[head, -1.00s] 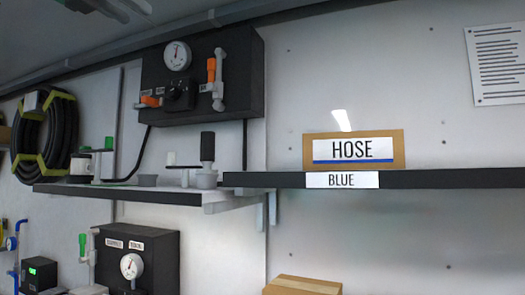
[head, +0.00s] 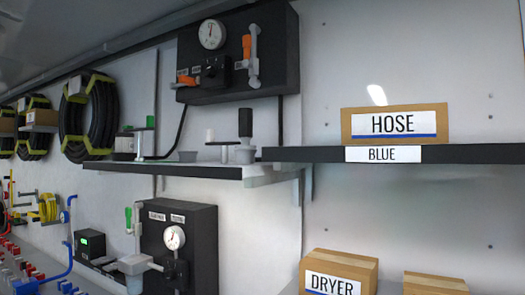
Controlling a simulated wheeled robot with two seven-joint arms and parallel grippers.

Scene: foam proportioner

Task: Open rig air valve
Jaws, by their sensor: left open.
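No valve in view carries a label I can read as rig air. The upper black panel (head: 275,75) has a gauge (head: 212,34), an upright orange valve handle (head: 247,46) and an orange handle lying sideways (head: 188,80). The lower black panel (head: 203,222) has a gauge (head: 174,238) and two small labels too small to read surely. An upright green valve handle (head: 128,217) stands on a grey pipe left of it, above a grey cup-shaped part (head: 134,265). I cannot make out either of my grippers, and nothing is seen touching these handles.
A shelf (head: 415,154) carries a HOSE box (head: 350,124) at right; its left part holds grey fittings and a black handle (head: 245,122). A DRYER box (head: 362,266) is below. Coiled black hoses (head: 88,115) hang left. Blue pipes (head: 70,235) and several red valves are lower left.

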